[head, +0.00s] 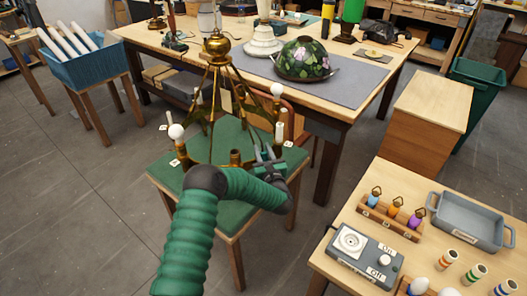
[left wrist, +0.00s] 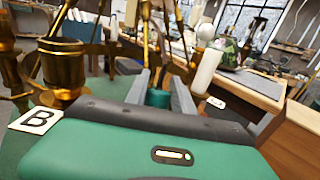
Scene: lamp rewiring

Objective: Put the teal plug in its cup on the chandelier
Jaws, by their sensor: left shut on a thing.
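The brass chandelier (head: 216,95) stands over the green-topped stool, with white bulbs and candle sleeves on some arms. My left gripper (head: 265,154) is at its near right side. It is shut on the teal plug (left wrist: 158,98), which shows between the two grey fingers in the left wrist view. The plug's lower end is hidden behind the gripper body, and I cannot tell whether it touches a cup. An open brass cup (left wrist: 63,66) with a "B" tag (left wrist: 37,120) is left of the fingers. My right gripper is not in view.
The green stool top (head: 165,170) lies below. A wooden rack (head: 388,217), a grey tray (head: 470,230) and an On/Off box (head: 365,256) are on the right table.

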